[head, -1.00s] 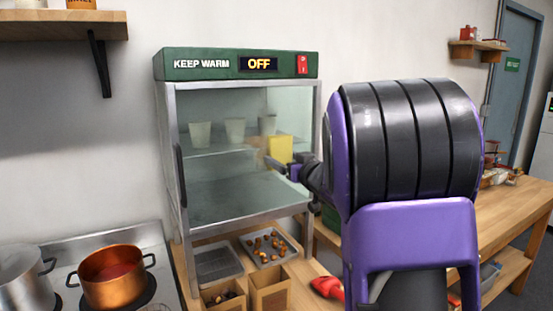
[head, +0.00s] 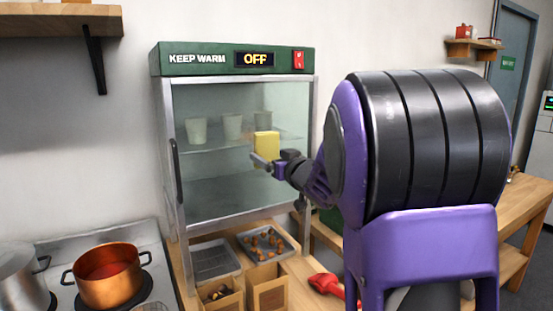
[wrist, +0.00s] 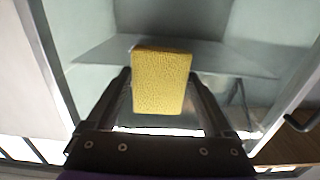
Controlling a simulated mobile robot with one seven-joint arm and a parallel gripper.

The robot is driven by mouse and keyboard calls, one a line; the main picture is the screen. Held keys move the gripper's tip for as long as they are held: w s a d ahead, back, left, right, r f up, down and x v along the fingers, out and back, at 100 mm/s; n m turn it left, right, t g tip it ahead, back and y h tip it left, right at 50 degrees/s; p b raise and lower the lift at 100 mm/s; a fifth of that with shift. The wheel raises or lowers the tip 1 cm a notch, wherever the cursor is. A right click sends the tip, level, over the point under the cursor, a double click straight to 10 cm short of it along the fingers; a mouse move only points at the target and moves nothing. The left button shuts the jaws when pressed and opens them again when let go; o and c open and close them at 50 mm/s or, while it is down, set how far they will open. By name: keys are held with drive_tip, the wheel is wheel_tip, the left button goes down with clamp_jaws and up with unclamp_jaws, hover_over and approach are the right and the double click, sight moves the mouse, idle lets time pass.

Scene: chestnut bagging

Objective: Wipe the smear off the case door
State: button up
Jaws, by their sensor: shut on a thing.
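The glass case door (head: 215,195) is shut on a metal warming case with a green top reading KEEP WARM and OFF. My gripper (head: 264,161) is shut on a yellow sponge (head: 266,145), held upright in front of the right half of the door glass. The sponge also shows between the fingers in the wrist view (wrist: 161,80). I cannot tell whether it touches the glass. No smear shows clearly on the door now; the sponge and gripper hide part of the glass.
Several pale cups (head: 196,130) stand on the shelf inside the case. Below are an empty tray (head: 212,260), a tray of chestnuts (head: 284,242) and paper bags (head: 268,290). A copper pot (head: 108,275) is on the stove at left.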

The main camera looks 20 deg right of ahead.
sight(262, 146)
drive_tip(key=shift+s+a+b, duration=0.2)
drive_tip(key=shift+a+b, duration=0.5)
drive_tip(key=shift+a, duration=0.6)
drive_tip(key=shift+s+a+b, duration=0.25)
drive_tip(key=shift+a+b, duration=0.4)
drive_tip(key=shift+a, duration=0.6)
drive_tip(key=shift+s+a+b, duration=0.2)
drive_tip(key=shift+a+b, duration=0.5)
drive_tip(key=shift+a, duration=0.6)
drive_tip(key=shift+s+a+r+p, duration=0.1)
drive_tip(key=shift+a+r+p, duration=0.05)
drive_tip(key=shift+r+p, duration=1.1)
drive_tip(key=shift+w+d+p, duration=0.2)
drive_tip(key=shift+d+p, duration=0.3)
drive_tip(key=shift+d, duration=0.6)
drive_tip(key=shift+w+d+p, duration=0.15)
drive_tip(key=shift+d+p, duration=0.3)
drive_tip(key=shift+d, duration=0.6)
drive_tip(key=shift+w+d+p, duration=0.25)
drive_tip(key=shift+d+p, duration=0.3)
drive_tip(key=shift+d, duration=0.4)
drive_tip(key=shift+w+d+f, duration=0.1)
drive_tip(key=shift+w+d, duration=0.1)
drive_tip(key=shift+d, duration=0.8)
drive_tip(key=shift+w+d+r, duration=0.1)
drive_tip(key=shift+w+d, duration=0.1)
drive_tip(key=shift+d, duration=0.75)
drive_tip(key=shift+w+d+f, duration=0.1)
drive_tip(key=shift+w+d, duration=0.1)
drive_tip(key=shift+d, duration=0.8)
